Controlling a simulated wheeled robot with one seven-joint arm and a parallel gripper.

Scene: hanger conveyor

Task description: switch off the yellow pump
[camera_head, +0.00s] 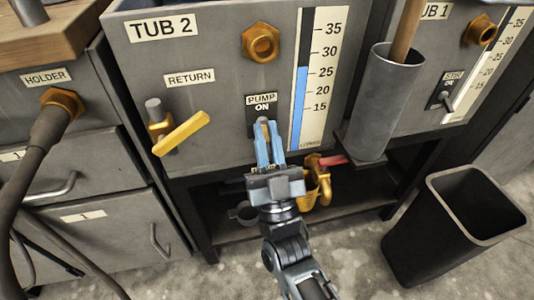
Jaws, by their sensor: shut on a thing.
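The switch plate (262,104) labelled PUMP and ON is on the front of the grey tub marked TUB 2 (215,110), left of the level gauge. My gripper (265,125) reaches up from below. Its blue fingers are shut on the small switch lever at the lower part of the plate. The fingers hide most of the lever, so its tilt cannot be told. A yellow body (323,190), which looks like the pump, shows under the tub, right of my gripper and partly hidden by it.
A yellow return lever (181,133) sticks out left of the switch. A grey cylinder (382,105) with a wooden handle in it stands right of the gauge (318,80). A red handle (331,161) is just right of my fingers. A black bin (450,225) stands at right.

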